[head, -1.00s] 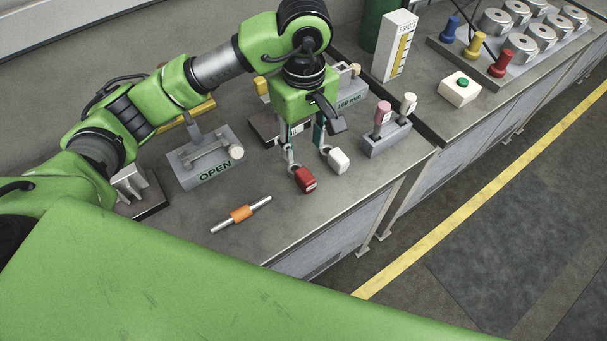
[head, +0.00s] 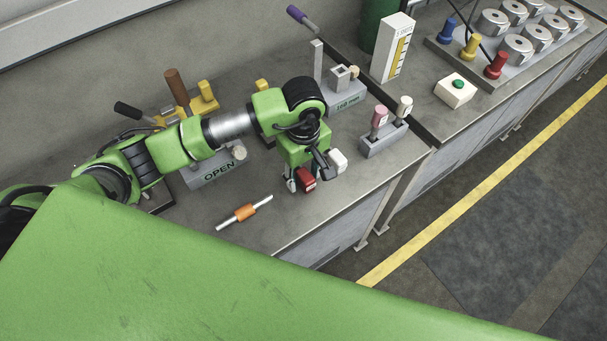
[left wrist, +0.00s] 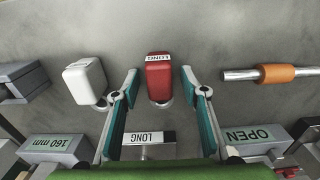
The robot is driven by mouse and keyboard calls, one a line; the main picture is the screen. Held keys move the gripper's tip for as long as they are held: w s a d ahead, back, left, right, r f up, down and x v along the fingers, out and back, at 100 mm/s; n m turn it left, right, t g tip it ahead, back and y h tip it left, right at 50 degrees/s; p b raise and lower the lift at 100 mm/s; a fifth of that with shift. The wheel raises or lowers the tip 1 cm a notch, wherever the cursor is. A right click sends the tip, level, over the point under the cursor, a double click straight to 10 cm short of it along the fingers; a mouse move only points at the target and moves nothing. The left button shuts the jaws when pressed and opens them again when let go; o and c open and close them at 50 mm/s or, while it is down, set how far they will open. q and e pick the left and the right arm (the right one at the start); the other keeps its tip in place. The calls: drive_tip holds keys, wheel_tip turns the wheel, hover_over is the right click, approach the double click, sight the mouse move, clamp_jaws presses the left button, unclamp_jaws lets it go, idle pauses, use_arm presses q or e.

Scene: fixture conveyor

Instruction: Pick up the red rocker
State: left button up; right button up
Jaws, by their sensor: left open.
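The red rocker (head: 306,180), a small red block with a white label, is on the grey bench near its front edge. In the left wrist view the red rocker (left wrist: 159,77) shows its label reading LONG. My left gripper (left wrist: 159,88) is open, with one finger on each side of the red rocker; I cannot tell whether either touches it. In the head view my left gripper (head: 306,176) comes down over the red rocker and partly hides it. My right gripper is not in view.
A white rocker (left wrist: 86,81) stands close beside one finger. A rod with an orange sleeve (head: 245,212) lies on the bench. The OPEN fixture (head: 217,172), the 160 mm block (head: 347,104) and a grey holder with pink and cream pegs (head: 384,139) stand around.

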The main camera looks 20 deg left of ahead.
use_arm(q)
clamp_jaws()
drive_tip(key=shift+r, duration=0.1)
drive_tip(key=shift+w+r+b, duration=0.1)
drive_tip(key=shift+r+b, duration=0.35)
drive_tip(key=shift+b, duration=0.1)
drive_tip(key=s+d+r+b, duration=0.2)
drive_tip(key=s+d+r, duration=0.1)
drive_tip(key=s+r, duration=0.3)
drive_tip(key=s+d+r+b, duration=0.2)
drive_tip(key=s+d+r, duration=0.1)
drive_tip(key=s+r, duration=0.3)
drive_tip(key=shift+s+d+b, duration=0.25)
drive_tip(key=shift+s+b, duration=0.05)
drive_tip(key=shift+s, duration=0.05)
